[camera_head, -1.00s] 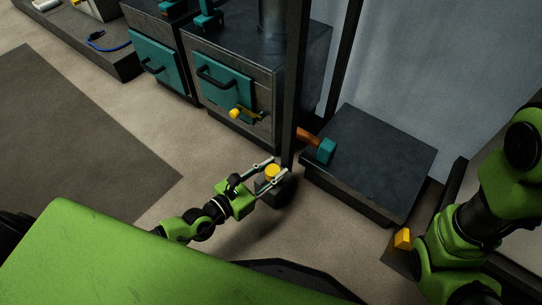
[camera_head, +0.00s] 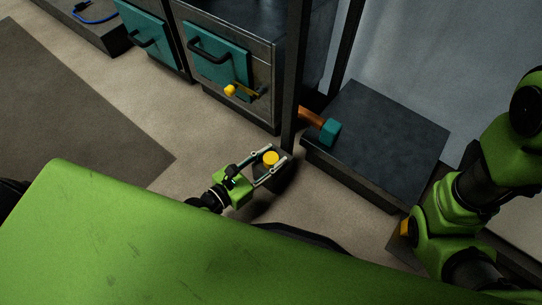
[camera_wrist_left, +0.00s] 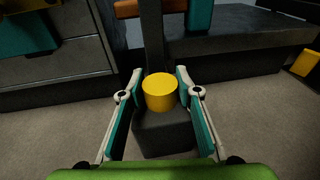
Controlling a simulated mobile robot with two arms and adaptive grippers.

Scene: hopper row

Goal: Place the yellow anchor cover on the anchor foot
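The yellow anchor cover (camera_head: 270,158) is a short cylinder, upright on top of a dark block, the anchor foot (camera_head: 284,178), at the base of a dark post. In the left wrist view the cover (camera_wrist_left: 160,93) sits centred over the block (camera_wrist_left: 165,135). My left gripper (camera_head: 276,154) is open, its fingers on either side of the cover. In the left wrist view, narrow gaps show between the cover and the fingertips (camera_wrist_left: 160,80). My right arm shows at the right of the head view; its gripper is not in view.
The dark post (camera_head: 295,75) rises right behind the block. A dark platform (camera_head: 375,140) with a teal-headed, orange-handled tool (camera_head: 329,132) is to the right. Dark cabinets with teal doors (camera_head: 217,62) stand behind. A yellow block (camera_head: 405,227) is partly hidden by my right arm.

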